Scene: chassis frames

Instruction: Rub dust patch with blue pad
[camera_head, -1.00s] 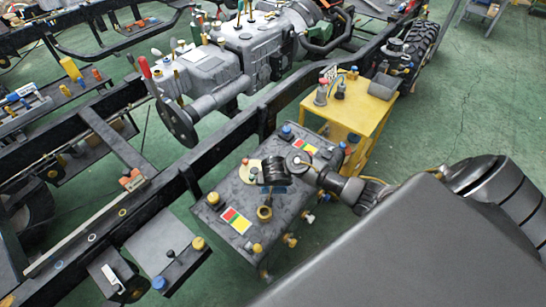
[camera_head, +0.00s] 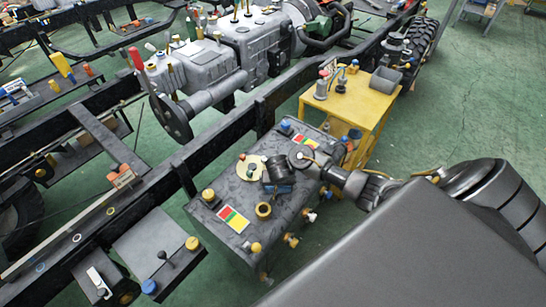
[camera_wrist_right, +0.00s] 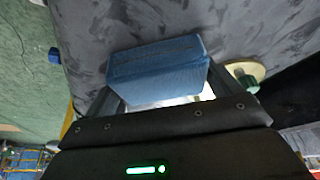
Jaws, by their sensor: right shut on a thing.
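The blue pad (camera_wrist_right: 158,66) is a block held crosswise between the fingers of my right gripper (camera_wrist_right: 155,88) in the wrist view. In the head view, my right gripper (camera_head: 278,172) is over the middle of a grey tank's top, with a strip of the pad (camera_head: 280,188) showing below it. The tank top (camera_head: 222,188) is mottled dark and light grey. I cannot make out a separate dust patch. A pale yellow disc (camera_head: 247,172) with small knobs lies just left of the gripper. I cannot tell whether the pad touches the tank. My left gripper is not in view.
A yellow cart (camera_head: 358,108) stands beyond. Green floor is free at the right.

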